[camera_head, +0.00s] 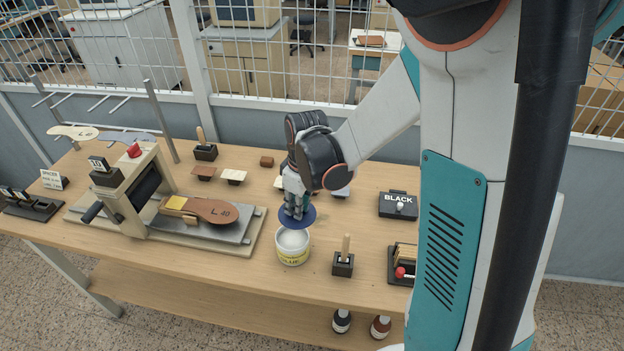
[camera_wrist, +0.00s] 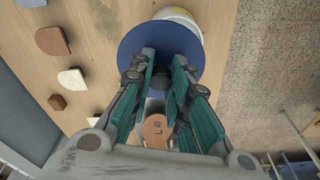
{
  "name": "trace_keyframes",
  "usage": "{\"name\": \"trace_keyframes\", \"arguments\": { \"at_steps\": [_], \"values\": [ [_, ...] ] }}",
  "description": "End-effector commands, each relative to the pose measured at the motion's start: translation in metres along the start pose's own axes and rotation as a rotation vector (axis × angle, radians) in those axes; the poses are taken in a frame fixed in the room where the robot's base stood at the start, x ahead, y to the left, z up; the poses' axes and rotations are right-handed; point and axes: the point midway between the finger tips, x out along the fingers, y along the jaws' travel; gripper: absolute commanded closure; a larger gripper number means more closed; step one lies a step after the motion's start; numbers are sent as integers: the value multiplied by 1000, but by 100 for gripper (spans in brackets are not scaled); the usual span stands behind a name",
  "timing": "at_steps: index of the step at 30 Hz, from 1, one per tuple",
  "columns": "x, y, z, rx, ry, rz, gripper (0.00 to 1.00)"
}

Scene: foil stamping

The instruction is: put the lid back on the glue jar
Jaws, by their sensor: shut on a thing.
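The glue jar (camera_head: 293,249) is white with a yellow label and stands open on the wooden table, its pale inside showing. The blue round lid (camera_head: 305,217) is held by my gripper (camera_head: 294,208) just above and behind the jar. In the wrist view my gripper (camera_wrist: 163,82) is shut on the lid's dark middle knob, and the lid (camera_wrist: 137,49) covers part of the jar (camera_wrist: 188,20). The lid looks about level and apart from the jar in the head view. It is offset from the jar's mouth.
A stamping press (camera_head: 135,190) with a brown sole marked L 40 (camera_head: 212,210) stands left of the jar. A brush in a dark holder (camera_head: 343,264) is close on the right. A BLACK box (camera_head: 399,205) lies further right. Small leather pieces (camera_head: 233,176) lie behind.

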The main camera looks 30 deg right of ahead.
Motion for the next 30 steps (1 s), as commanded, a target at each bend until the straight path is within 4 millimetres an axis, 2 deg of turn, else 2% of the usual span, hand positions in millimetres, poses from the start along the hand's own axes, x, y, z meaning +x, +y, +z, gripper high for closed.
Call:
{"name": "trace_keyframes", "arguments": {
  "at_steps": [5,14,30],
  "values": [
    [2,-12,-5,-43,1,-4,100],
    [14,-14,-4,-48,1,-5,100],
    [60,-14,2,-47,1,-5,100]
  ]
}}
